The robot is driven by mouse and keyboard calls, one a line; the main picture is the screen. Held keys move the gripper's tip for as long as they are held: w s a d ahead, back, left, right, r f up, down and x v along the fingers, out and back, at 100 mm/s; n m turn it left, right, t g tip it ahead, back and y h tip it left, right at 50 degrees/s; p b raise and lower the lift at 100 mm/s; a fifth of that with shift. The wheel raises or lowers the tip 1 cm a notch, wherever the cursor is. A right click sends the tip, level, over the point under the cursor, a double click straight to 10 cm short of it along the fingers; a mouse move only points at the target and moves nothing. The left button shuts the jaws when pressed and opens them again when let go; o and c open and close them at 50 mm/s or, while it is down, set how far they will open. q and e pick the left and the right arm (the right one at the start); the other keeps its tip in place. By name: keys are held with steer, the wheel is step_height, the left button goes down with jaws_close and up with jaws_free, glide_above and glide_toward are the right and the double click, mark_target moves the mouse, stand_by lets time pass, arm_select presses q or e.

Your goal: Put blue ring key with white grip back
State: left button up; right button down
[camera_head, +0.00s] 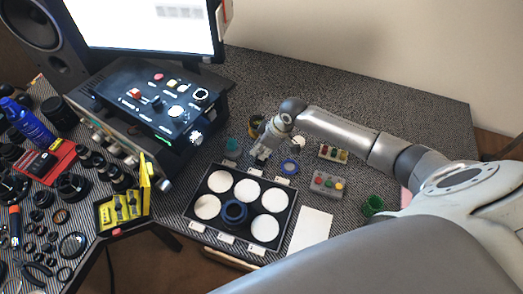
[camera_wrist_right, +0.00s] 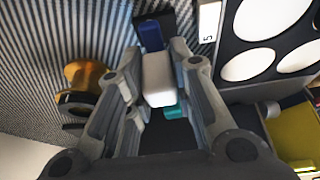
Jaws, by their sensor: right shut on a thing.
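My right gripper (camera_head: 262,153) is just behind the dark tray in the head view. In the right wrist view the gripper (camera_wrist_right: 156,70) is shut on the white grip (camera_wrist_right: 158,84) of the blue key (camera_wrist_right: 150,36). The blue part sticks out beyond the fingertips, against a dark piece (camera_wrist_right: 168,20) on the striped mat. I cannot tell whether it touches that piece. The key cannot be made out in the head view. A separate blue ring (camera_head: 289,166) lies right of the gripper. My left gripper is not in view.
The dark tray (camera_head: 188,213) has several white round wells and holds a dark blue ring (camera_head: 234,212). A teal cup (camera_head: 232,147), a yellow-and-black item (camera_head: 255,123) and a grey button box (camera_head: 327,184) stand nearby. A white card (camera_head: 311,229) lies right of the tray.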

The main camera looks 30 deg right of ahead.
steer(key=shift+f, duration=0.85)
steer(key=shift+f, duration=0.6)
steer(key=c, duration=1.3)
jaws_free()
steer(key=shift+o, duration=0.2)
steer(key=v, duration=1.3)
steer(key=shift+a+r+b, duration=0.15)
steer(key=shift+a+b, duration=0.05)
steer(key=shift+b, duration=0.15)
steer(key=shift+w, duration=0.1)
